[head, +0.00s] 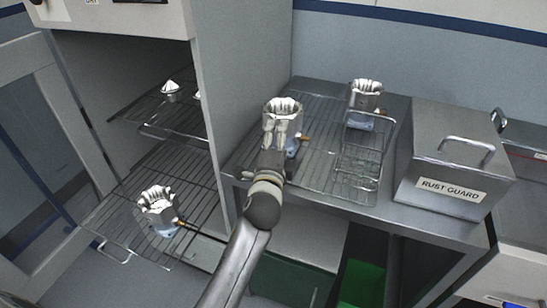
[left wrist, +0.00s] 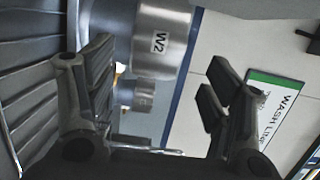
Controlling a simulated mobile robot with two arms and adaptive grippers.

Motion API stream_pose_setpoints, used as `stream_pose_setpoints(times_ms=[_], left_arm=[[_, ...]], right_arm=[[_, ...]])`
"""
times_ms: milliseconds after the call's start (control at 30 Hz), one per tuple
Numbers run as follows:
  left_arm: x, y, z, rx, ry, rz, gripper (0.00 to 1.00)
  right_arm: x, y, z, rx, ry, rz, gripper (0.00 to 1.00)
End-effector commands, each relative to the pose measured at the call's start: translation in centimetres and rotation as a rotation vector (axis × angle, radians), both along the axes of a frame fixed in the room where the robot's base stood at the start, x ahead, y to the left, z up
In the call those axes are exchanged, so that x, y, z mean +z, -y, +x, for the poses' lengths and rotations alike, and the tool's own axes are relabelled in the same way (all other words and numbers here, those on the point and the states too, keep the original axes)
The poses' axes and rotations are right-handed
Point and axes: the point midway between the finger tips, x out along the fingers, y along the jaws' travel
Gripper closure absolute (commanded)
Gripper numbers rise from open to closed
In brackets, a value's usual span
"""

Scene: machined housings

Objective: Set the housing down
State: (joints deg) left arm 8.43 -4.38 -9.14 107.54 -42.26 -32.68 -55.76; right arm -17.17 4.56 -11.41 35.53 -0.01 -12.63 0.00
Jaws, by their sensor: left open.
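A silver housing with a scalloped top (head: 283,106) is upright at the wire rack (head: 235,160) on the steel bench. My left gripper (head: 279,150) is right in front of it, covering its lower part. In the left wrist view the housing (left wrist: 160,35), labelled W2, lies ahead of my open left fingers (left wrist: 157,80), near the rack bars (left wrist: 35,90). A finger hides its base, so I cannot tell full contact with the rack. No finger visibly grips it. My right gripper is not in view.
A second housing (head: 366,95) stands behind right, by a wire basket (head: 358,170). A lidded RUST GUARD box (head: 455,155) is at the right. The open cabinet at left holds a housing (head: 158,205) on its lower rack and a pale cone-shaped part (head: 171,90) above.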

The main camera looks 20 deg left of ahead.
Motion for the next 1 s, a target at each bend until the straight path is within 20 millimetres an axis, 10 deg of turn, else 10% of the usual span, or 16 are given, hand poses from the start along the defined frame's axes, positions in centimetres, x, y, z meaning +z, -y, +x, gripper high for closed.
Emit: stream_pose_setpoints(times_ms=[400,1000], left_arm=[[-0.1,1.4,-6.9,0.000,-0.001,-0.001,0.25],[0.0,1.6,-7.7,0.000,0.000,-0.001,0.25]], right_arm=[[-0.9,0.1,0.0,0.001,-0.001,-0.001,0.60],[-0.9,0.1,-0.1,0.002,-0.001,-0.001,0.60]])
